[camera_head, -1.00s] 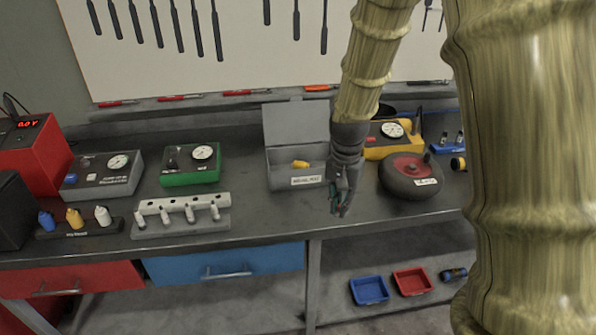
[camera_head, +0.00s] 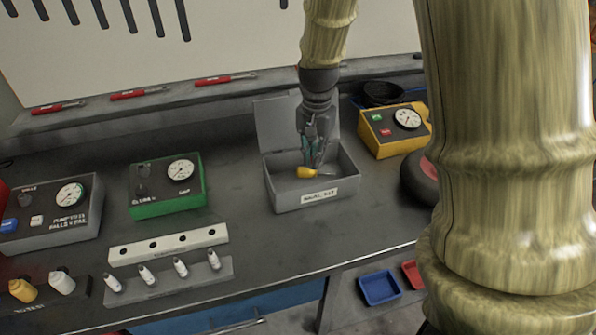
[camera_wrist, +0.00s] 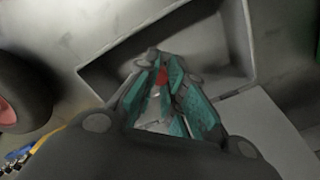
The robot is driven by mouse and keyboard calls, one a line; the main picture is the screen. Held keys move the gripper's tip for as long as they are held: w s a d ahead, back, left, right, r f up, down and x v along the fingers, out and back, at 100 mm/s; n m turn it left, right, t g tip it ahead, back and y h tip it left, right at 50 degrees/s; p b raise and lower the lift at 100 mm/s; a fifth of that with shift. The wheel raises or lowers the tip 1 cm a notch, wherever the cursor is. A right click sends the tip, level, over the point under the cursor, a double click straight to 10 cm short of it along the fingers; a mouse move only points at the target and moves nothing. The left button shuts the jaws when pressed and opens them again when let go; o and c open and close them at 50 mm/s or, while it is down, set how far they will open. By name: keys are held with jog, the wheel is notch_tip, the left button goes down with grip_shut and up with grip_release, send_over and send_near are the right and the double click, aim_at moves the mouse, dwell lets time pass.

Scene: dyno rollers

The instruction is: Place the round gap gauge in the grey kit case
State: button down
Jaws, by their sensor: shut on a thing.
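The grey kit case (camera_head: 318,196) stands on the bench with its lid up at the back. The case wall (camera_wrist: 112,84) also shows there around the fingertips.
A yellow gauge box (camera_head: 390,142) and a dark wheel (camera_head: 415,185) stand to the right of the case. A green gauge box (camera_head: 165,205) stands to the left. A rack with several white-grey pegs (camera_head: 170,280) is at front left. Bench between is clear.

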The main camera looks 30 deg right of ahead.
jog(key=shift+s+f+p, duration=0.2)
jog(key=shift+s+f, duration=0.05)
jog(key=shift+f, duration=0.35)
jog(key=shift+s+f+p, duration=0.15)
jog(key=shift+s+f, duration=0.1)
jog(key=shift+f, duration=0.3)
jog(key=f, duration=0.1)
jog(key=w+f, duration=0.1)
jog(key=f, duration=0.1)
jog(key=shift+w+a+f, duration=0.1)
jog(key=shift+w+f, duration=0.05)
jog(key=shift+w, duration=0.05)
jog(key=shift+s+f, duration=0.1)
jog(key=shift+s, duration=0.25)
jog(key=shift+s+f+p, duration=0.15)
jog(key=shift+f+p, duration=0.05)
jog(key=shift+p, duration=0.1)
jog(key=f, duration=0.3)
jog(key=shift+w+p, duration=0.25)
jog(key=shift+p, duration=0.1)
jog(key=shift+s+f, duration=0.15)
jog(key=shift+f, duration=0.1)
jog(key=shift+f, duration=0.1)
jog(key=c, duration=1.6)
grip_release()
jog(key=shift+o, duration=0.4)
